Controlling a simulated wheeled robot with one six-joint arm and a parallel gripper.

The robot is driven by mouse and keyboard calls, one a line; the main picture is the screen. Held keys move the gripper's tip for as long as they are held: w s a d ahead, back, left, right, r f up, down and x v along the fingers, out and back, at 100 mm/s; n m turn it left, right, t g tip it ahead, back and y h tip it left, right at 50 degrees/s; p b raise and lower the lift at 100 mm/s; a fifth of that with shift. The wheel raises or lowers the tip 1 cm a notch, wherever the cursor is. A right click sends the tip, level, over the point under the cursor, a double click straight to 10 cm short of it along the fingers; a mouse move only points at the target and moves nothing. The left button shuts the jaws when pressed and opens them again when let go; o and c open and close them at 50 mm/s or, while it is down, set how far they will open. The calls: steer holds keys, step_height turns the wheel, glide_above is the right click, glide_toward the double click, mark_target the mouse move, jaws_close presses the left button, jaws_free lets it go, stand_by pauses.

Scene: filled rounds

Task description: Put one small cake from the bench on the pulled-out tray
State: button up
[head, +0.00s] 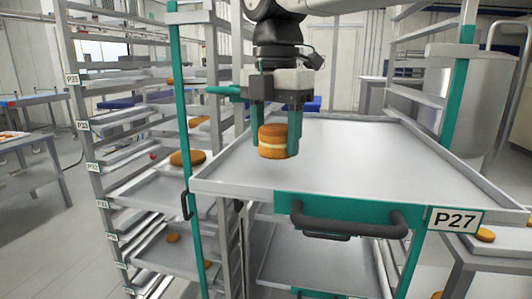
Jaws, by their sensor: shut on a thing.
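A small round cake (273,141) with a pale cream layer between two orange-brown halves is held between the teal fingers of my gripper (276,130). My gripper is shut on it. The cake is upright and shows over the front left part of the pulled-out tray (340,165), a flat grey metal tray labelled P27. I cannot tell for certain whether the cake's underside touches the tray. The rest of the tray's surface is bare. The bench is not clearly identifiable in this view.
The tray has a raised rim and a dark front handle (348,220). A rack (88,150) with several labelled shelves stands at the left, some bearing cakes. A metal surface with a cake (485,235) is at the lower right. Teal uprights flank the tray.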

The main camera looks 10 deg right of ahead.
mark_target(266, 153)
steer(key=shift+w+a+f, duration=0.1)
steer(key=shift+w+a, duration=0.35)
steer(key=shift+a, duration=0.25)
steer(key=shift+f, duration=1.7)
steer(key=shift+f, duration=0.15)
steer(key=o, duration=0.7)
step_height(266, 153, up, 12)
steer(key=shift+r, duration=0.15)
